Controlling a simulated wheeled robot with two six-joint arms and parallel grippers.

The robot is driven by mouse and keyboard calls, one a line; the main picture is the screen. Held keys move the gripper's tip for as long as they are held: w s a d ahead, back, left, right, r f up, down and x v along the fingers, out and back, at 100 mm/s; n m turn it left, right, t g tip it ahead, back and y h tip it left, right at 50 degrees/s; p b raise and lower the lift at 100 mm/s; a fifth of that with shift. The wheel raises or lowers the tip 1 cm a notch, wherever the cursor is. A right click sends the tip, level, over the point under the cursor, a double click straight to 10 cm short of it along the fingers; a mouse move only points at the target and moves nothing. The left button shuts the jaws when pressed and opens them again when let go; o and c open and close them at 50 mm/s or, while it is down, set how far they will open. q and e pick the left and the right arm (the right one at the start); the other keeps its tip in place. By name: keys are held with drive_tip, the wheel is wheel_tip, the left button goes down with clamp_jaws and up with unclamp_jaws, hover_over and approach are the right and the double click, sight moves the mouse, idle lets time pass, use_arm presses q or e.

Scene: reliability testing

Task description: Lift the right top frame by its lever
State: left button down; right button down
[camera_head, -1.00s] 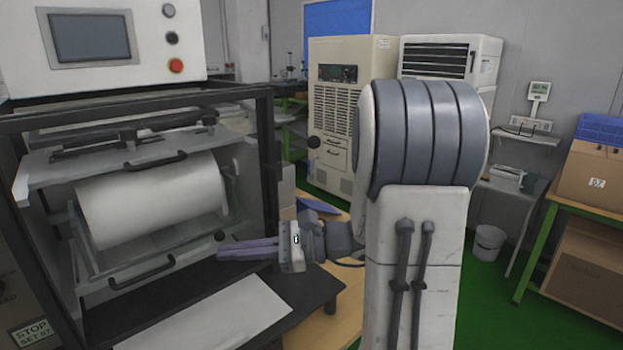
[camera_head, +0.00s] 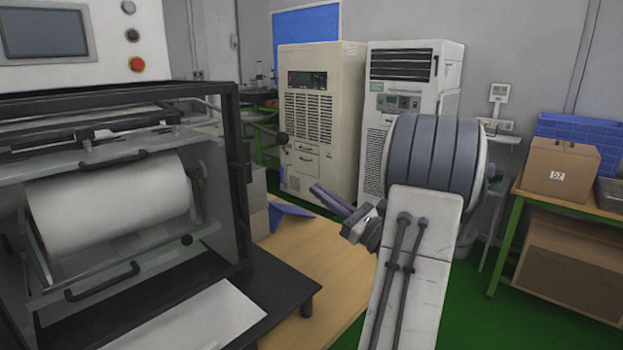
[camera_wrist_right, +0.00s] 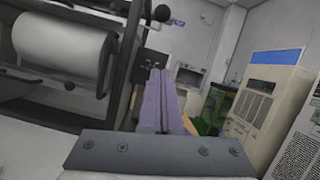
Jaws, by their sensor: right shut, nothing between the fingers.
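The machine on the left holds a white roll (camera_head: 108,205) inside a dark frame. The top frame (camera_head: 100,150) is a grey panel with a black handle above the roll. A dark lever with a ball knob (camera_head: 283,138) sticks out at the machine's right side; a ball knob also shows in the right wrist view (camera_wrist_right: 162,13). I cannot tell how the lever joins the top frame. My right gripper (camera_head: 315,189) is shut and empty, right of the machine, apart from the lever and lower in the picture. Its purple fingers also show in the wrist view (camera_wrist_right: 160,75). My left gripper is out of view.
The dark machine post (camera_head: 238,180) and low black table (camera_head: 290,290) stand left of my right gripper. Cream cabinets (camera_head: 320,120) stand behind. A cardboard box (camera_head: 560,168) sits on a green-legged table at right. Space around my right fingers looks clear.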

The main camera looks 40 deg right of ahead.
drive_tip(key=w+a+r+p, duration=0.2)
drive_tip(key=w+r+p, duration=0.1)
drive_tip(key=w+r, duration=0.4)
drive_tip(key=shift+w, duration=0.25)
drive_tip(key=shift+d+p, duration=0.1)
drive_tip(key=shift+p, duration=0.25)
